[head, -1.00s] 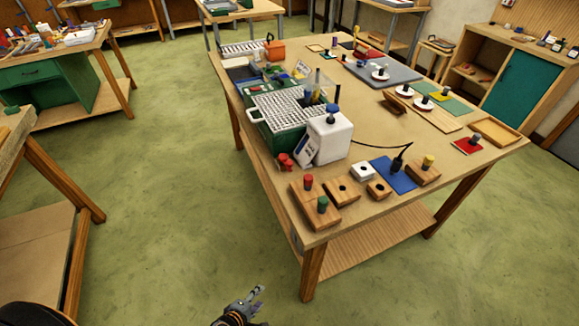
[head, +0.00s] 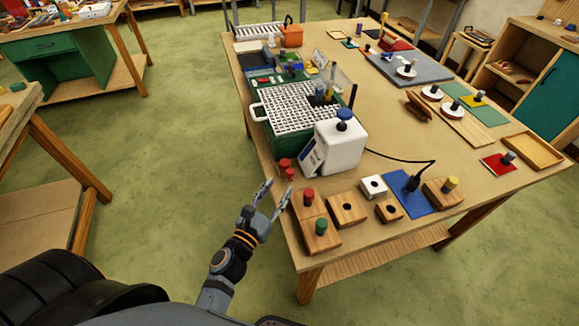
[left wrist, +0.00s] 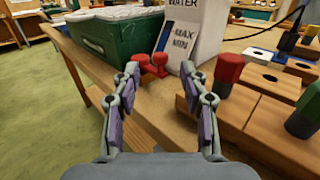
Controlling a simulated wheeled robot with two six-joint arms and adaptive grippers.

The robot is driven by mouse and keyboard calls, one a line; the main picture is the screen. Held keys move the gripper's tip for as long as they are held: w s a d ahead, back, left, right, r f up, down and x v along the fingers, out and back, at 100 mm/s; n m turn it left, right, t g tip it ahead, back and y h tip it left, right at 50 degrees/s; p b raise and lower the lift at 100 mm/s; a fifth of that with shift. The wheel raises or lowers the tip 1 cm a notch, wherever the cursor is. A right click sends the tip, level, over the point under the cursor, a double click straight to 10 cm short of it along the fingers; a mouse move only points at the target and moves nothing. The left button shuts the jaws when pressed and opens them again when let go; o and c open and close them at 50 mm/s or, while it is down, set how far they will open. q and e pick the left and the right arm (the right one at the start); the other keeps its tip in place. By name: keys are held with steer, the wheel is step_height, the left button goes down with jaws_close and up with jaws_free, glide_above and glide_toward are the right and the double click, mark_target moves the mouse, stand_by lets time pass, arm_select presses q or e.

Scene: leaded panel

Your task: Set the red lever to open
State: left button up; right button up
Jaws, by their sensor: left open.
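Two small red parts (head: 286,166) stand at the table's left edge, beside the green box's near corner and the white water container; I cannot tell which is the red lever or how it is set. In the left wrist view the red parts (left wrist: 158,60) show just beyond and between my fingertips. My left gripper (head: 276,193) is open and empty, just off the table's left edge, short of the red parts and apart from them. It also shows open in the left wrist view (left wrist: 160,75). My right gripper is not in view.
A green box (head: 275,138) with a white grate and a white water container (head: 340,148) stand behind. Wooden blocks with a red peg (head: 308,196) and a green peg (head: 321,227) sit right of my gripper. The table edge (head: 284,222) is close. Floor left of it is clear.

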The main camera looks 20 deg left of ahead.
mark_target(288, 173)
arm_select(q)
steer(key=w, duration=0.2)
steer(key=shift+w+d+r+p, duration=0.3)
steer(key=shift+w+d+p, duration=0.1)
steer(key=shift+w+d+f, duration=0.15)
steer(key=shift+w, duration=0.45)
steer(key=shift+w+d+f, duration=0.1)
steer(key=shift+w+f, duration=0.05)
steer(key=shift+w, duration=0.45)
steer(key=w, duration=0.2)
steer(key=w+p, duration=0.1)
steer(key=shift+d+f, duration=0.1)
steer(key=shift+f, duration=0.15)
steer(key=shift+w+d, duration=0.1)
steer(key=shift+d, duration=0.05)
steer(key=shift+c, duration=0.8)
steer(key=c, duration=0.7)
jaws_close()
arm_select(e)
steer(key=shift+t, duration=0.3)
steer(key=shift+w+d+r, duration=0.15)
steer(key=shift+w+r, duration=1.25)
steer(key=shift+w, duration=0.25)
